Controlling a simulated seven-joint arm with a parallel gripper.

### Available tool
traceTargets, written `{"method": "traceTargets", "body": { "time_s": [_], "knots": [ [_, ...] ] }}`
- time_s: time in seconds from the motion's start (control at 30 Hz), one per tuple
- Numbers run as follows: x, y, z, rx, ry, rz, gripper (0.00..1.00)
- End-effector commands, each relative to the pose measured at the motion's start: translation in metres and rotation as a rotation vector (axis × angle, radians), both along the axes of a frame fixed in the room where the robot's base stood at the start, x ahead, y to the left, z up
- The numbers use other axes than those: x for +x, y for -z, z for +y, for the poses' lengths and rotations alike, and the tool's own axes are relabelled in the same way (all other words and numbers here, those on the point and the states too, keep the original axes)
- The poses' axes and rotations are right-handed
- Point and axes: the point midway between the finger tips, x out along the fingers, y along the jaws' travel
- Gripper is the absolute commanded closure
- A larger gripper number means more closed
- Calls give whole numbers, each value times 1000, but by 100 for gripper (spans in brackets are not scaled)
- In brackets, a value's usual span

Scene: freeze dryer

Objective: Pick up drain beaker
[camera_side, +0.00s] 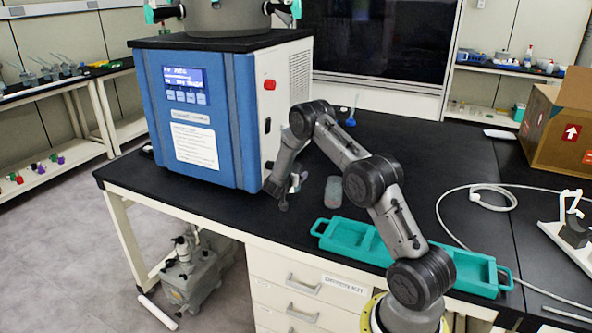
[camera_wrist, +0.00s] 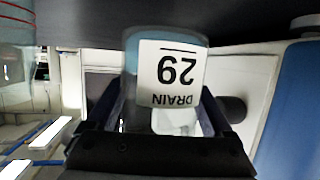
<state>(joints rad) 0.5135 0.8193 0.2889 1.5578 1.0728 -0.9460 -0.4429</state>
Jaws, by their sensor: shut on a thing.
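The drain beaker (camera_wrist: 195,62) is clear with a white label that reads "DRAIN 29", upside down in the wrist view. My gripper (camera_wrist: 160,115) has one finger on each side of it and is shut on it. In the side view my gripper (camera_side: 283,197) is low over the black bench, just right of the freeze dryer's front corner. There the beaker is mostly hidden by the gripper. I cannot tell whether its base touches the bench.
The blue freeze dryer (camera_side: 205,120) stands close on the left. A greyish clear cylinder (camera_side: 333,192) stands right of my gripper. A teal tray (camera_side: 350,240) lies along the front edge. A white hose (camera_side: 445,222) and a cardboard box (camera_side: 553,130) are farther right.

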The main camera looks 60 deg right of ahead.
Motion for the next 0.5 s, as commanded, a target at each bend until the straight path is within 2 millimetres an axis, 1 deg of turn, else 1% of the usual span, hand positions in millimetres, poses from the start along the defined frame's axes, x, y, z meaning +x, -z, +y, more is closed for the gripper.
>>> {"method": "traceTargets", "body": {
  "time_s": [0.1, 0.2, 0.5],
  "knots": [
    [-2, -1, 13, -1, -2, -2, 82],
    [-4, -1, 22, -1, -1, -1, 82],
    [-8, -1, 43, -1, 0, -1, 82]
  ]
}}
